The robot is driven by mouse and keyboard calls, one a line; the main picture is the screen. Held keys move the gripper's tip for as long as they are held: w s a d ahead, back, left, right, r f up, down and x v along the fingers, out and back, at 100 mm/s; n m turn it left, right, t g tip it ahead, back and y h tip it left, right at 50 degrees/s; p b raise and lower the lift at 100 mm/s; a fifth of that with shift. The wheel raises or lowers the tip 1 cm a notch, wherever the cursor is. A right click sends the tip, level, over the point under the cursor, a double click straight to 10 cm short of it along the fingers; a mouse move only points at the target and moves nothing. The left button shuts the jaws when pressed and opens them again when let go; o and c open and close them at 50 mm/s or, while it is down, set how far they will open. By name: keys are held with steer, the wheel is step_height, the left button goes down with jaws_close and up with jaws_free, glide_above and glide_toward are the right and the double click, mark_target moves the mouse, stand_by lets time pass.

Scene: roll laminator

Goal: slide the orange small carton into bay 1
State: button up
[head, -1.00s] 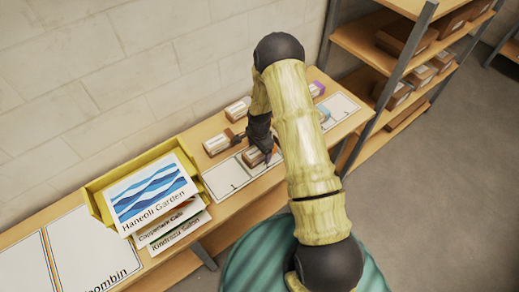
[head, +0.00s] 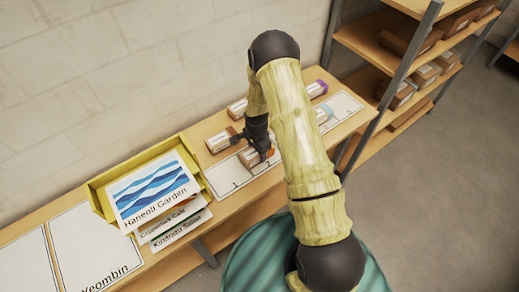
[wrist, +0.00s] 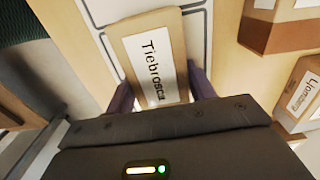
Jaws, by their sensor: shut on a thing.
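In the wrist view the carton (wrist: 128,52) carries a label reading "Tiebrosca" and sits between the dark fingers, over the mat's outlined cells (wrist: 196,25). Bay numbers are not readable.
Another carton (head: 218,143) lies just left of my gripper, and one (head: 237,109) lies behind. A yellow tray (head: 97,190) with signs stands left. The mat's left part is clear.

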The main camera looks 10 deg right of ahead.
steer(key=shift+s+a, duration=0.85)
steer(key=shift+a, duration=1.1)
steer(key=shift+s+a, duration=0.8)
steer(key=shift+a, duration=1.15)
steer(key=shift+s+a, duration=0.85)
steer(key=shift+a, duration=1.1)
steer(key=o, duration=1.6)
steer(key=shift+r, duration=0.1)
step_height(320, 180, up, 6)
steer(key=p, duration=0.3)
steer(key=shift+p, duration=0.4)
